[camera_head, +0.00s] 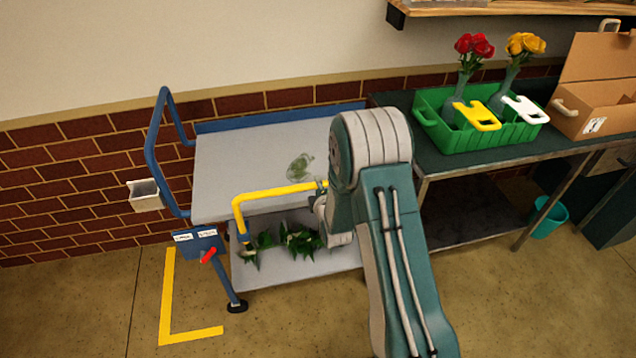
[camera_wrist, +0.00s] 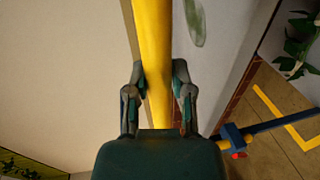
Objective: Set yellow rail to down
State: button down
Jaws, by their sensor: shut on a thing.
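The yellow rail (camera_head: 275,193) stands raised along the front edge of the cart's grey top shelf (camera_head: 240,160). Its left end bends down toward the cart frame, and its right part is hidden behind my arm. My gripper (camera_wrist: 157,85) is shut on the yellow rail, which also shows in the wrist view (camera_wrist: 153,35) running between the two fingers. In the head view my gripper (camera_head: 322,197) is partly hidden by my arm.
A clear glass vase (camera_head: 300,167) is on the top shelf, behind the rail. Leafy stems (camera_head: 300,240) lie on the lower shelf. A green crate (camera_head: 480,135) holding flower vases stands on the right table.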

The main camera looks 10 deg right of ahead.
notch_tip(320, 180, down, 12)
jog(key=shift+f, duration=0.15)
jog(key=shift+s+f, duration=0.1)
dwell(0.3)
jog(key=shift+c, duration=2.4)
grip_release()
jog(key=shift+f, duration=0.1)
jog(key=s+r, duration=0.2)
jog(key=s, duration=0.9)
jog(key=shift+s+r, duration=0.25)
